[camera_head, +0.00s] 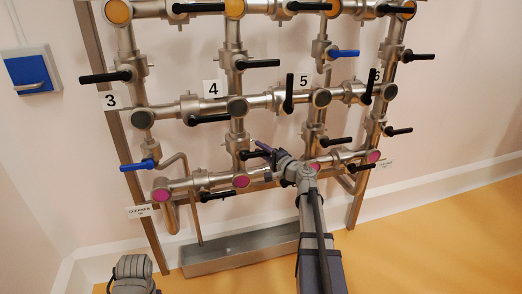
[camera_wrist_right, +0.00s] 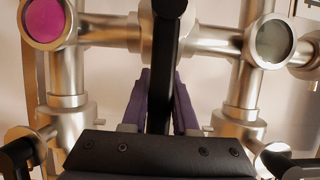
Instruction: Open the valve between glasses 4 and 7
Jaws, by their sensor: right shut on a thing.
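Glass 4 (camera_head: 238,108) is a grey round sight glass right below the label "4" in the head view. A pink glass (camera_head: 240,181) sits below it on the same vertical pipe; no label 7 is readable. The valve between them has a black handle (camera_head: 249,154) pointing right, across the pipe. My right gripper (camera_head: 266,149) is at this handle. In the right wrist view, its purple fingers (camera_wrist_right: 160,100) are shut on the black handle (camera_wrist_right: 164,60), with the pink glass (camera_wrist_right: 48,18) left and the grey glass (camera_wrist_right: 272,40) right.
Other black handles stand close by, one (camera_head: 210,119) left of glass 4 and one (camera_head: 217,195) below the pink glass. Blue handles (camera_head: 139,165) also show. A metal trough (camera_head: 240,248) lies below the pipes. Part of my left arm shows at the bottom left.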

